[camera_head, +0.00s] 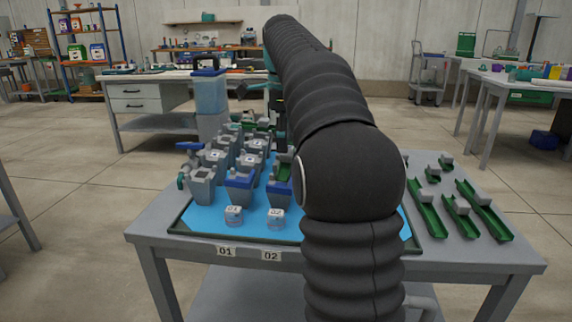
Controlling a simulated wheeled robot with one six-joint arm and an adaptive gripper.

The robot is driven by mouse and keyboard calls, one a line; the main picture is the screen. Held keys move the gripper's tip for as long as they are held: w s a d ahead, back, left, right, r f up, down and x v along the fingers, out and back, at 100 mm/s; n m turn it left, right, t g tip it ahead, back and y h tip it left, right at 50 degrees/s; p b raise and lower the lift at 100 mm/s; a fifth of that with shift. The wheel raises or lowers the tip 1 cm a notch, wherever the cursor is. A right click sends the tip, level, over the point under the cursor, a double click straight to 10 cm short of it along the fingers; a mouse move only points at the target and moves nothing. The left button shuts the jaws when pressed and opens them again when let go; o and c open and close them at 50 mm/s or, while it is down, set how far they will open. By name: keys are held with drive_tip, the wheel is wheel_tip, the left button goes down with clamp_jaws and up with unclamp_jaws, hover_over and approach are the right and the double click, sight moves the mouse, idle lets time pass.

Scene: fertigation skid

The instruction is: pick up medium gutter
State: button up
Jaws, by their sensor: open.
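Three green gutters with grey end blocks lie on the right of the grey table. The left one (429,217) looks medium in length, though my arm is close beside its far end. The middle one (461,218) looks shortest and the right one (487,211) longest. My arm reaches away over the table, and its end bends down at the far side. My gripper (279,140) shows only in part there, behind the arm, left of and beyond the gutters. It is open and apart from them; its fingertips are hard to make out.
A blue mat in a dark green frame (190,233) holds several grey and blue fittings and labelled cups (234,215). Small green pieces (432,174) lie beyond the gutters. A clear blue tank (209,93) stands behind. My arm hides the mat's right part.

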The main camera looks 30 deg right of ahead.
drive_tip(key=shift+w+d+f+b, duration=0.15)
drive_tip(key=shift+f+b, duration=0.2)
drive_tip(key=shift+f, duration=1.5)
clamp_jaws()
drive_tip(key=shift+r, duration=0.15)
